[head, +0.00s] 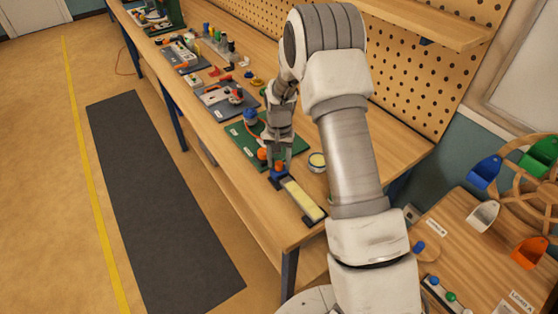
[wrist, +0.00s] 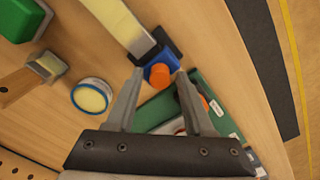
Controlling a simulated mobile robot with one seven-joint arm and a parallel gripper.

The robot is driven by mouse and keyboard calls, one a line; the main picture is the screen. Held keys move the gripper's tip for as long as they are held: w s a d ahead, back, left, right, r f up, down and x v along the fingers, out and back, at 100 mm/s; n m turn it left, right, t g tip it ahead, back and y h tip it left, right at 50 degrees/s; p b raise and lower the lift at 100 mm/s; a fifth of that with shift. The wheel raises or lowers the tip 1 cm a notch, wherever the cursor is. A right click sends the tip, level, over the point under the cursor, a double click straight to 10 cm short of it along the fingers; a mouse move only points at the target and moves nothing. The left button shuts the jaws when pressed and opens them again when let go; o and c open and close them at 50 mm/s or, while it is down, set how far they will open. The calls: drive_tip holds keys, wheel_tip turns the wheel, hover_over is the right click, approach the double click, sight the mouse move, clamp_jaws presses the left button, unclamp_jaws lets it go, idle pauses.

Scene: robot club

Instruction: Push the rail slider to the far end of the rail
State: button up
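The rail (head: 301,198) is a pale yellow strip with dark end pieces, lying near the front edge of the workbench; it also shows at the top of the wrist view (wrist: 118,20). The slider is a blue block (wrist: 158,60) with an orange knob (wrist: 160,76), at the rail end beside the green board. In the head view the slider (head: 279,174) is partly hidden by my gripper (head: 277,163). My gripper (wrist: 160,74) is open, its fingertips apart on either side of the orange knob in the wrist view. Whether they touch it or reach its height I cannot tell.
The green board (wrist: 222,106) with another orange part (wrist: 203,103) lies right beside the slider. A round tin (wrist: 92,95) with a yellow top stands beside the rail. Several kits crowd the bench further back. A pegboard (head: 415,75) rises behind.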

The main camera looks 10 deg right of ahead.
clamp_jaws()
idle(1.2)
